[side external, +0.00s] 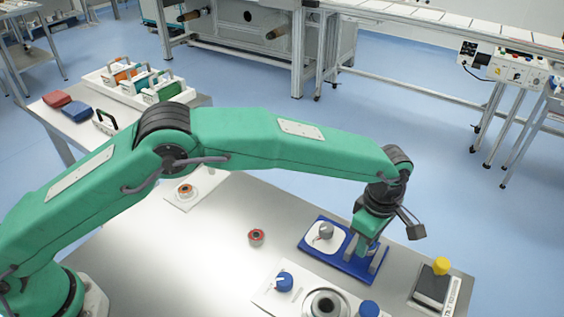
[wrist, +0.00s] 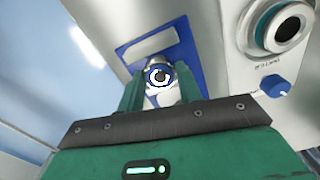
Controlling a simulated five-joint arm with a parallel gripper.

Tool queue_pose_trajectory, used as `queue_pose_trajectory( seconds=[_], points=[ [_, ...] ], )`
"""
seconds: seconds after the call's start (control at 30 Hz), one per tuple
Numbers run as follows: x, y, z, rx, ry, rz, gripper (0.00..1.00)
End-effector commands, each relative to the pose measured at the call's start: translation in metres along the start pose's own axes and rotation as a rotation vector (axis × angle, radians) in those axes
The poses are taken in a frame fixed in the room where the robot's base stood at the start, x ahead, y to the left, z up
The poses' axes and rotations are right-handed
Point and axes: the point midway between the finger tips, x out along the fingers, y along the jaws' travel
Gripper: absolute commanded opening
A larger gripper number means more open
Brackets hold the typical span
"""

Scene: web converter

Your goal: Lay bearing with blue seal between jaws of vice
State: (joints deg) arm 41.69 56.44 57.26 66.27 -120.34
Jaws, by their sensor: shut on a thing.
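The bearing with the blue seal (wrist: 158,77) shows in the wrist view as a ring with a dark centre, held between the two green fingers of my gripper (wrist: 160,86). In the side view my gripper (side external: 367,248) points down over the right part of a blue fixture (side external: 340,262), which looks like the vice. Grey upright plates, seemingly its jaws (side external: 379,259), stand at the fingertips. The bearing is hidden there by the gripper. I cannot tell whether it touches the jaws or the base.
A grey cylinder (side external: 325,231) stands on the fixture's white pad. A red-ringed bearing (side external: 257,237) lies on the table left of it. A panel with blue knobs (side external: 284,282) and a round socket (side external: 325,304) is in front. A black block with a yellow knob (side external: 441,266) is at right.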

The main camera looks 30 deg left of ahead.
Motion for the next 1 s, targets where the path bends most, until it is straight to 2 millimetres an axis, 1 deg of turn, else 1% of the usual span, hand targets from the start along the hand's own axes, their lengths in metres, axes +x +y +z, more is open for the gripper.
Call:
queue_pose_trajectory(
  seconds=[0.2,0.4,1.0],
  points=[
    [0.015,0.000,0.000,0.000,0.001,-0.001,0.11],
    [0.022,0.000,0.000,0.000,0.000,0.000,0.11],
    [0.025,0.000,0.000,0.000,0.000,0.000,0.11]
  ],
)
